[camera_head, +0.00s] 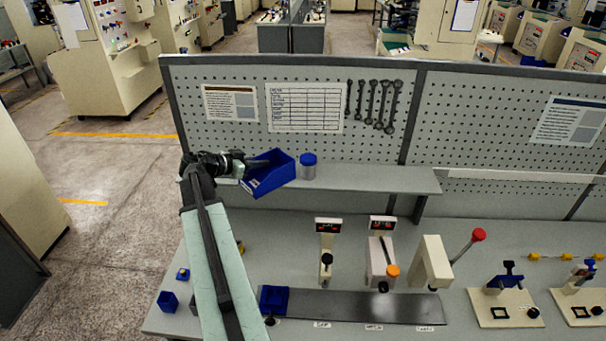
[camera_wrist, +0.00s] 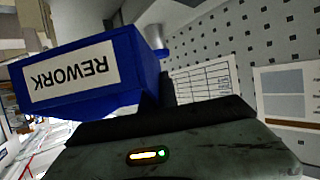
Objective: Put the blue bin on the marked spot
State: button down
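The blue bin (camera_head: 273,176) is at the left part of the shelf, tilted in the head view. In the wrist view the same bin (camera_wrist: 125,62) fills the upper left, its white REWORK label upside down. My gripper (camera_head: 247,163) is at the bin's left rim and appears shut on its wall; the fingertips are mostly hidden. The bin looks held just above the shelf, but I cannot tell if its lower edge touches. I cannot make out a marked spot; part of the shelf is behind the bin and my arm.
A pegboard (camera_head: 370,140) with wrenches rises behind.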

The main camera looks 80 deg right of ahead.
jog(key=w+d, duration=0.2)
jog(key=d, duration=1.8)
jog(key=f+b, duration=0.6)
jog(key=shift+w+a+f+b, duration=0.15)
jog(key=shift+a+f+b, duration=0.1)
jog(key=shift+f+b, duration=0.05)
notch_tip(320, 180, down, 5)
jog(key=b, duration=0.5)
jog(key=shift+f, duration=0.2)
jog(key=shift+d, duration=0.25)
jog(key=shift+r, duration=0.25)
jog(key=c, duration=2)
grip_release()
jog(key=shift+f, duration=0.2)
jog(key=o, duration=0.4)
jog(key=shift+c, duration=0.2)
